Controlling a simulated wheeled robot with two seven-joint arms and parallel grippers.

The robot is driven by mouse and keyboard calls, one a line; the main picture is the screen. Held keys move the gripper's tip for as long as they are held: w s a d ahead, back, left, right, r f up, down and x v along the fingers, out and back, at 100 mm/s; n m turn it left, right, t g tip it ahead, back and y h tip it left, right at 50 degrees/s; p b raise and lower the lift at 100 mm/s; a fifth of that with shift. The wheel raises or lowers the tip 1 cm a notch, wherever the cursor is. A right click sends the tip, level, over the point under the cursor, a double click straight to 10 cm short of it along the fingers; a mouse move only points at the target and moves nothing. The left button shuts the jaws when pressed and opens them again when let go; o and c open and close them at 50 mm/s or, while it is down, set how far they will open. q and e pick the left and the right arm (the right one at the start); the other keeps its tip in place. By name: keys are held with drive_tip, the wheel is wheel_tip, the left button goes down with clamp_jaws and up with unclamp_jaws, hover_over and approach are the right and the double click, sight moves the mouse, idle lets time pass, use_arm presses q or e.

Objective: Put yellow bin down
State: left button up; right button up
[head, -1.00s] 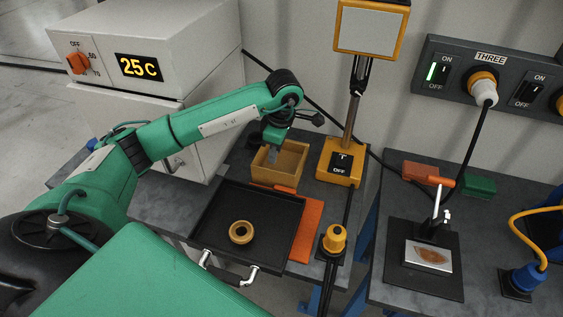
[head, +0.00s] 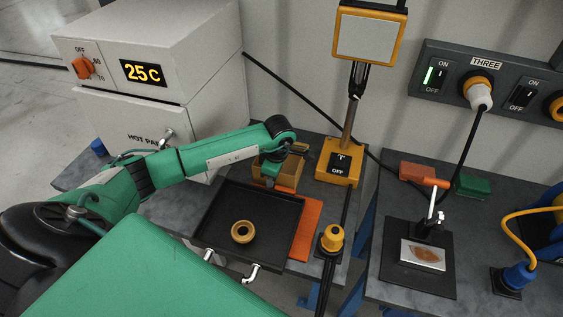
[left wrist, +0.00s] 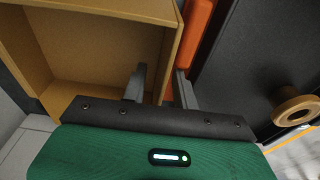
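The yellow bin (head: 289,171) is an open box at the back of the left table, behind the black tray. My left gripper (head: 270,172) is at its near side, pointing down. In the left wrist view the bin (left wrist: 105,60) fills the upper left. My right gripper is not in view.
The black tray (head: 275,235) holds a tan ring (head: 242,232). An orange mat (head: 306,232) lies beside the tray. A lamp stand with a yellow base (head: 338,168) is right of the bin. The grey hot-pack box (head: 170,75) stands at left.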

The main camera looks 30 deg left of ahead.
use_arm(q)
clamp_jaws()
drive_tip(key=shift+r, duration=0.15)
